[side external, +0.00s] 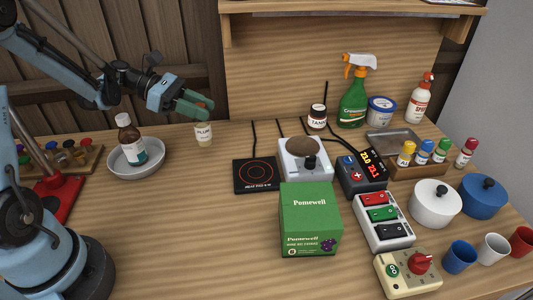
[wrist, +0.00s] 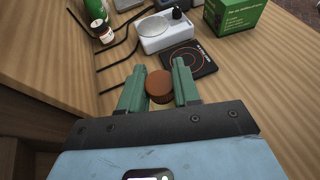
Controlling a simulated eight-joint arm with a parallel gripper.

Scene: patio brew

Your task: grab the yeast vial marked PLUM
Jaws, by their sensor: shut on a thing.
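The vial marked PLUM (side external: 204,136) is a small pale vial with a cream label, at the back left of the wooden table in the side view. My gripper (side external: 205,112) is above it, its green fingers around the top of the vial. In the wrist view, a round brown cap (wrist: 160,86) sits between the two green fingers of my gripper (wrist: 159,92), which are shut on it. I cannot tell whether the vial touches the table.
A black hot plate (side external: 256,175) and a green box (side external: 310,222) are to the right. Several capped vials stand in a rack (side external: 418,168) at right. The table between bowl and hot plate is clear.

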